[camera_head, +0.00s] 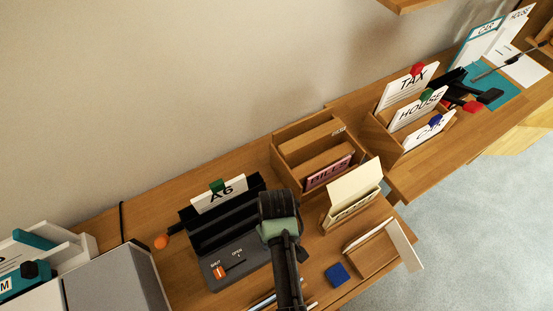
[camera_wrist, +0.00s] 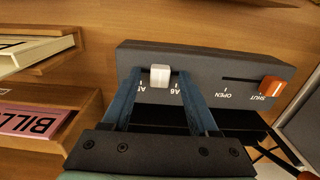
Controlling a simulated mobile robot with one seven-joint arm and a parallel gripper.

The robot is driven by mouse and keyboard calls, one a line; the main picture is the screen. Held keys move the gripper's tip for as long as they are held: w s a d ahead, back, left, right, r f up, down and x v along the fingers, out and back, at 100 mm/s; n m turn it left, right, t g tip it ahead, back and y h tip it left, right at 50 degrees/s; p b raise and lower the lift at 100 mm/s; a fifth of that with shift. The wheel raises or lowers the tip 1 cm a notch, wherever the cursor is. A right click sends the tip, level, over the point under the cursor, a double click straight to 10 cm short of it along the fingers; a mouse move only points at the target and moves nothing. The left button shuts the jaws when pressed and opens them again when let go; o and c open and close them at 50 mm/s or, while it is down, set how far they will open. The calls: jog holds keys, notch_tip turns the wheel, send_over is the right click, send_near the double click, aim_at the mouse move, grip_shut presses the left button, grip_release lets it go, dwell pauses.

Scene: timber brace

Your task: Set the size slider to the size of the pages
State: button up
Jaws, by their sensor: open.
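A dark grey binding device (camera_head: 235,255) stands on the bench, also seen in the wrist view (camera_wrist: 215,62). A white card marked A6 (camera_head: 228,198), with a green clip, stands upright at its back. In the wrist view, the white size slider knob (camera_wrist: 160,76) sits in a short slot between the A5 and A6 labels; which mark it is set to I cannot tell. My gripper (camera_wrist: 159,73) is open, one blue finger on each side of the knob, with gaps visible. In the head view my arm hides the knob. The orange knob (camera_wrist: 272,86) is at SHUT.
A wooden BILLS rack (camera_head: 330,172) and a holder of cream cards (camera_head: 354,190) stand to the right in the head view. A blue block (camera_head: 337,274) lies near the front edge. A grey box (camera_head: 112,282) stands at the left. TAX, HOUSE and CAR cards are farther back.

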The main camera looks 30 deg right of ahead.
jog(key=shift+c, duration=0.3)
grip_shut()
jog(key=shift+a+r, duration=0.1)
dwell(1.0)
